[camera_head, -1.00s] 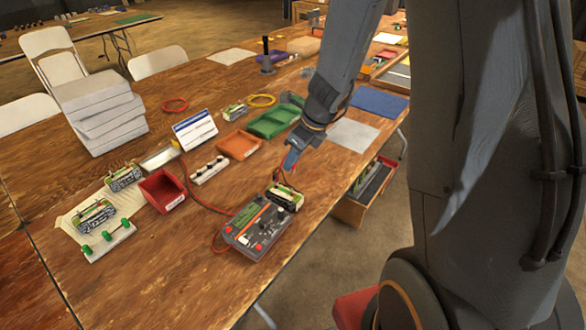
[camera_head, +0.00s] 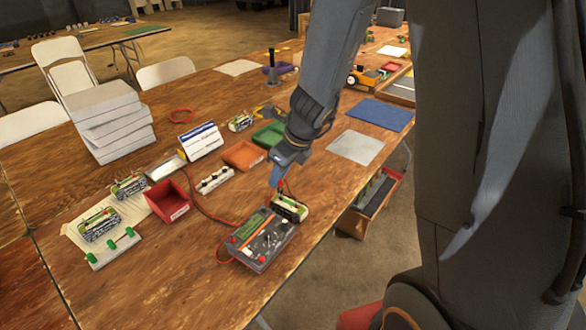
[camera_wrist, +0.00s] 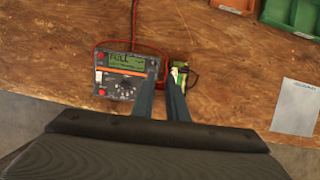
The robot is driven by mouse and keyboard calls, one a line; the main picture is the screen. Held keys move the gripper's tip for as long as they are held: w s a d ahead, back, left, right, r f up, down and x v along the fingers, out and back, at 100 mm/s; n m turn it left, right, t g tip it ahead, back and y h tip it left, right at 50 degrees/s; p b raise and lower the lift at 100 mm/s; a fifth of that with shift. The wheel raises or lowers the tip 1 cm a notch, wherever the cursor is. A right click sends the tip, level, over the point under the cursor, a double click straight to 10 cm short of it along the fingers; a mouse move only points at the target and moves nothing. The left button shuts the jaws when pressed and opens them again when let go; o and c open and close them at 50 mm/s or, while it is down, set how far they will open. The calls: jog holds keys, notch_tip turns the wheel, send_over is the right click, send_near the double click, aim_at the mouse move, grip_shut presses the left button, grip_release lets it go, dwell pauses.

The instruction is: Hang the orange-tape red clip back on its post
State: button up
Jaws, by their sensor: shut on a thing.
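The charger (camera_head: 247,257), a dark box with an orange-edged panel, knobs and red buttons, lies near the table's front edge. It also shows in the wrist view (camera_wrist: 138,88) with a lit green display. A green-and-white battery pack (camera_head: 289,207) sits at its right side, with dark and red leads. My gripper (camera_head: 275,184) is shut just above the pack's back edge. A small red clip (camera_head: 281,183) shows at its fingertips. Orange tape and post cannot be made out.
A red lead (camera_head: 205,207) runs from the charger across the table. A red bin (camera_head: 168,202), an orange tray (camera_head: 243,155) and a green tray (camera_head: 268,134) stand behind. A grey sheet (camera_head: 355,147) lies to the right, with clear wood around it.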

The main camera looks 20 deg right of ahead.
send_over(231, 235)
jog(key=shift+w+f+b, duration=0.1)
jog(key=shift+f+b, duration=0.7)
jog(key=shift+f, duration=0.1)
jog(key=shift+f+b, duration=3.4)
jog(key=shift+b, duration=0.55)
jog(key=shift+f, duration=0.2)
jog(key=o, duration=0.9)
